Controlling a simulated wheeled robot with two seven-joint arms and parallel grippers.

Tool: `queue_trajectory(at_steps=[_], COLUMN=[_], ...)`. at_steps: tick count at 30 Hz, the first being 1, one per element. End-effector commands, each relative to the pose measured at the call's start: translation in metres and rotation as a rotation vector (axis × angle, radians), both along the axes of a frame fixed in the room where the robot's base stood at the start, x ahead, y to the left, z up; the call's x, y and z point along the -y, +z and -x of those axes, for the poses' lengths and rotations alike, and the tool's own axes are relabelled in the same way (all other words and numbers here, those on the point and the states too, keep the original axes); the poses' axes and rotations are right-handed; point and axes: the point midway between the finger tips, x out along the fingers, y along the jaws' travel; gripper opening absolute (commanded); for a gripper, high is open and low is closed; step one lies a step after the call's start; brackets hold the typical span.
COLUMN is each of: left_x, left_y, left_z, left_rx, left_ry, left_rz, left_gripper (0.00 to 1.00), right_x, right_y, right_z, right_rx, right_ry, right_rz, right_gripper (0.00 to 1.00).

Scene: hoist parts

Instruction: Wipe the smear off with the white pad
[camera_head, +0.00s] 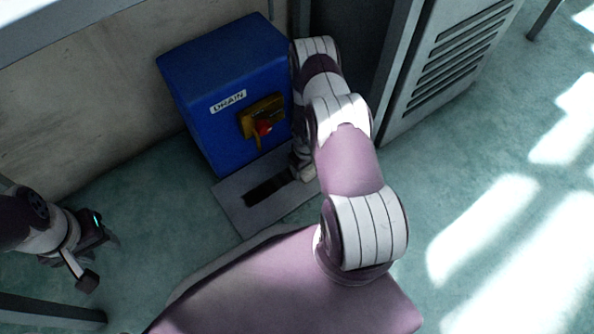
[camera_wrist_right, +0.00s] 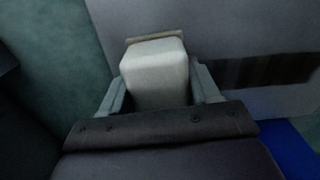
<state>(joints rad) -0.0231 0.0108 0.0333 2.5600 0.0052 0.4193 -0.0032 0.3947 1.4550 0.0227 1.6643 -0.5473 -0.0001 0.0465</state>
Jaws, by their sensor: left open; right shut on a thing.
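The smear (camera_head: 266,189) is a dark band on a grey plate (camera_head: 233,209) lying on the floor in front of the blue box. In the right wrist view the smear (camera_wrist_right: 275,69) lies to the right of the white pad (camera_wrist_right: 155,82). My right gripper (camera_head: 301,167) is shut on the pad, a pale block with a thin tan edge at its far end. The pad is at the right end of the smear in the head view; whether it touches the plate I cannot tell. My arm hides part of the plate there. My left gripper (camera_head: 96,257) is open and empty at the left.
The blue box (camera_head: 210,75) is labelled DRAIN and has a red knob (camera_head: 263,127) on a yellow plate, close to my right arm. A grey vented cabinet (camera_head: 440,70) stands to the right. A wall is behind on the left. The floor at right is clear.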

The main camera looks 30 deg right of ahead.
Motion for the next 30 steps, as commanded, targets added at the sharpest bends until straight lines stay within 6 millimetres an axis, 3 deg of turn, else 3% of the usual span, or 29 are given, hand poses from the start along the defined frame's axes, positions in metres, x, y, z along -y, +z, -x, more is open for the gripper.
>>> queue_trajectory(at_steps=[8, 18, 25, 30], left_x=[0.0, 0.0, 0.0, 0.0], left_y=[0.002, 0.011, 0.012, 0.018], left_z=[0.0, 0.0, 0.0, 0.0], left_rx=[0.0, 0.0, 0.0, 0.0], left_ry=[0.0, 0.0, 0.0, 0.0], left_rz=[0.0, 0.0, 0.0, 0.0], left_gripper=[0.43, 0.43, 0.43, 0.43], right_x=[-0.005, -0.061, -0.078, -0.106], right_y=[0.001, -0.001, -0.002, -0.002], right_z=[-0.002, 0.001, 0.003, 0.004], right_rx=[0.002, 0.001, 0.0, -0.001], right_ry=[0.002, 0.004, 0.002, 0.005], right_rz=[0.001, 0.001, 0.0, 0.0], right_gripper=[0.2, 0.2, 0.2, 0.2])
